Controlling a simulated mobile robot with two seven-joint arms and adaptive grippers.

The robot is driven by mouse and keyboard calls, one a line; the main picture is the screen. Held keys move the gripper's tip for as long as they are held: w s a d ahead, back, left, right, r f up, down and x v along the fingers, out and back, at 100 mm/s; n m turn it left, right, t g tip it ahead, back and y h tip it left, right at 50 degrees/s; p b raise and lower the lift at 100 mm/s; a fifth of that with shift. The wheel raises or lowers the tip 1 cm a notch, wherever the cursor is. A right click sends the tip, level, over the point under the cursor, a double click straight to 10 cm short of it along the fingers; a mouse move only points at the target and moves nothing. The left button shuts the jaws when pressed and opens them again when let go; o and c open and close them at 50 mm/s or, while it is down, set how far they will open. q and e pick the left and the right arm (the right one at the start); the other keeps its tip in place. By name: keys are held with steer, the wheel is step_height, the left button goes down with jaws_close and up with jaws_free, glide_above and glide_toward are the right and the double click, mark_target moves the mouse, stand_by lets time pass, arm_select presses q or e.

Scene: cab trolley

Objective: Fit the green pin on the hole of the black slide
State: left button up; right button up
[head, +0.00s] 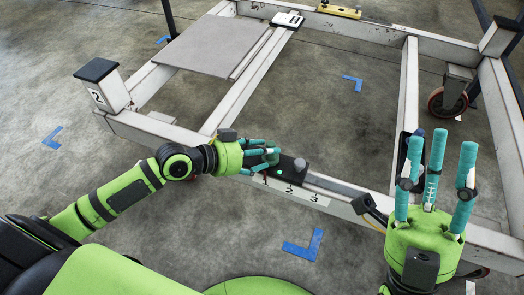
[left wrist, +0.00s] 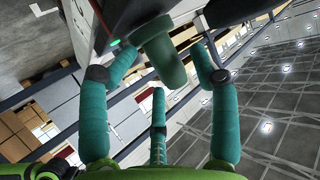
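The black slide (head: 290,169) lies on the trolley's front beam, with a green light and a grey knob (head: 300,164) on it. My left gripper (head: 268,155) is at the slide's left end. In the left wrist view, the green pin (left wrist: 166,62) stands between its bent fingers (left wrist: 163,65), its rounded end towards the palm and its wider collar close to the slide's dark face (left wrist: 122,18). My right gripper (head: 431,180) is open and empty, fingers upward.
The white trolley frame (head: 240,90) fills the middle, with a grey panel (head: 208,45) at the back left. A corner post (head: 104,88) marked 2 stands left. Labels 1, 2 and 3 mark the front beam. A caster wheel (head: 447,103) is at the right. Blue floor marks surround the frame.

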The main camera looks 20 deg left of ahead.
arm_select(q)
steer(key=v, duration=0.7)
steer(key=shift+s, duration=0.15)
steer(key=shift+a+r, duration=0.1)
stand_by(0.3)
